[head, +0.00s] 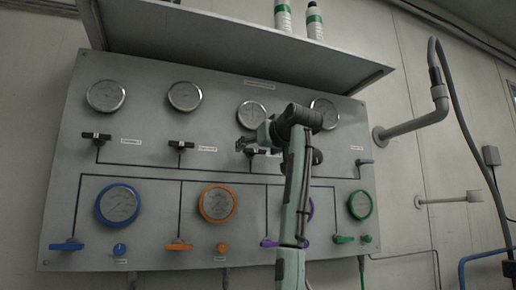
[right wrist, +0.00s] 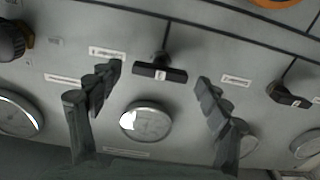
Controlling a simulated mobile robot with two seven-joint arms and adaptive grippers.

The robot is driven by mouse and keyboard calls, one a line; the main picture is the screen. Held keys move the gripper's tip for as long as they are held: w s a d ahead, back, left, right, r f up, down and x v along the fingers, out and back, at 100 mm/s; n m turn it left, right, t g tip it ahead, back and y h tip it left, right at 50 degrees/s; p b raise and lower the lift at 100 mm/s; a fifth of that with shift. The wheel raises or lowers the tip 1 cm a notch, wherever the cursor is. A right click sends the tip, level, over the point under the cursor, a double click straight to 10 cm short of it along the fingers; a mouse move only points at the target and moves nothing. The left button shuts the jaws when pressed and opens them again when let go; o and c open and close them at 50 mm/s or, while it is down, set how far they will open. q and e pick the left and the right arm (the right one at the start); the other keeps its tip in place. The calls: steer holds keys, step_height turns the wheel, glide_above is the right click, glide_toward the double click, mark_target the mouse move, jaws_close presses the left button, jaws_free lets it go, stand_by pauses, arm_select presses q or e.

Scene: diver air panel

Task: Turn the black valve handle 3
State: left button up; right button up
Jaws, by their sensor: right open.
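The black valve handle 3 (right wrist: 160,74) is a short black bar on a stem, lying nearly level in the right wrist view. In the head view it is partly hidden behind my right gripper (head: 254,141), on the grey panel (head: 150,165). In the right wrist view my right gripper (right wrist: 160,80) is open, with one finger on each side of the handle. The fingers look apart from the bar, with nothing between them but the handle in view behind. Whether the fingertips reach its depth I cannot tell. My left gripper is not in view.
Other black handles (head: 97,136) and (head: 181,144) sit left on the panel. Gauges (head: 185,96) line the row above; coloured handles (head: 67,245) and gauges sit below. A shelf (head: 230,45) with bottles (head: 283,16) juts out above. A pipe (head: 410,125) stands out at right.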

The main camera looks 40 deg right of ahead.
steer(key=c, duration=1.2)
steer(key=shift+o, duration=0.2)
